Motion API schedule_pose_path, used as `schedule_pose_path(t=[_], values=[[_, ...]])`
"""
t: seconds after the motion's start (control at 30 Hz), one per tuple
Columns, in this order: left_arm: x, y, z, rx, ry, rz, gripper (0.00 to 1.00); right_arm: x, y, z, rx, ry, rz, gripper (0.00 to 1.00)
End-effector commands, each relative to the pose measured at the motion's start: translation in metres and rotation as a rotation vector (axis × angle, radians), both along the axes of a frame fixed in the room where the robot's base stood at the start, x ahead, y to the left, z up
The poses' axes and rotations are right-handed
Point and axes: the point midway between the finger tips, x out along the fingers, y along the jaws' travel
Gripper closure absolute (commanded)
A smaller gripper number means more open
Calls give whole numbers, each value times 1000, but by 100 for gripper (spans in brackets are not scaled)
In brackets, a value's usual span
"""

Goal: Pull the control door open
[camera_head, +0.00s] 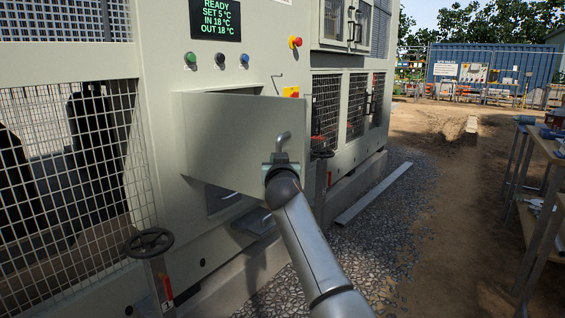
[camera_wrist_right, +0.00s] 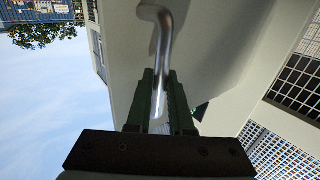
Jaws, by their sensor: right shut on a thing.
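The control door (camera_head: 232,140) is a pale beige panel on the front of the chiller cabinet. It stands swung out at an angle from the cabinet, with a dark gap and part of the inside showing below it. A bent metal handle (camera_head: 283,142) sits near its right edge. My right gripper (camera_head: 281,160) is at this handle. In the right wrist view the gripper's two fingers are shut around the straight part of the handle (camera_wrist_right: 160,60), and the door panel (camera_wrist_right: 205,40) fills the area behind. My left gripper is not in view.
A valve handwheel (camera_head: 150,242) stands in front at lower left, and another handwheel (camera_head: 322,154) stands just right of the door. Buttons and a display (camera_head: 215,20) are above. A workbench (camera_head: 545,150) is at the right. Gravel and dirt between are mostly clear.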

Motion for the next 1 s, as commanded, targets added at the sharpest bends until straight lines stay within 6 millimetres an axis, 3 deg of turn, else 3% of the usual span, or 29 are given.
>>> schedule_pose_path(t=[0.03, 0.4, 0.43, 0.67, 1.0], values=[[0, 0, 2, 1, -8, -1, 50, -1, 7, 4, -2, -10, 13, 100], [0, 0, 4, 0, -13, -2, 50, -1, 7, 4, -1, -10, 13, 100], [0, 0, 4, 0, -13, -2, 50, -1, 7, 4, 0, -10, 13, 78], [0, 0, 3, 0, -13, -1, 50, -1, 5, 3, 0, -6, 8, 52], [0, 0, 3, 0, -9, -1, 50, 0, 1, 1, 0, -3, 3, 50]])
